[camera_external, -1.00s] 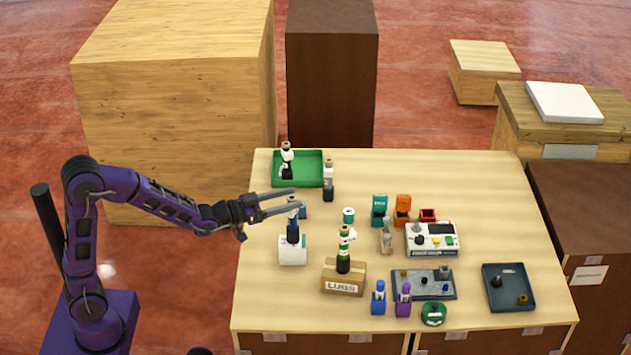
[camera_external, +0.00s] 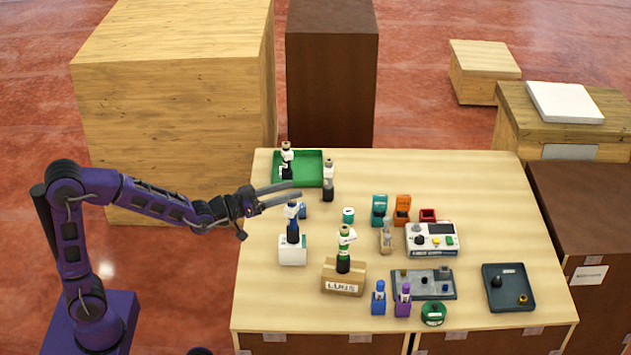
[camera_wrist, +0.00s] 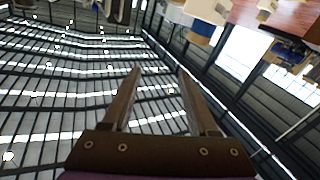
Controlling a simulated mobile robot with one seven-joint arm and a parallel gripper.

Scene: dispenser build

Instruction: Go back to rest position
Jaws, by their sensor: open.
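My gripper (camera_external: 283,196) is open and empty over the left part of the table, at the end of my purple arm. In the external view its fingers point right, just above a dark bottle with a white top (camera_external: 293,224) on a white box (camera_external: 292,250). I cannot tell the gap between them. In the wrist view the two fingers (camera_wrist: 158,95) stand apart with nothing between them, against the ceiling beams.
The table (camera_external: 450,185) holds a green tray (camera_external: 312,180) at the back left, a LUGS box (camera_external: 343,278) with a bottle on it, a device with buttons (camera_external: 432,240) and a dark tray (camera_external: 510,298). A large wooden crate (camera_external: 170,110) stands behind my arm.

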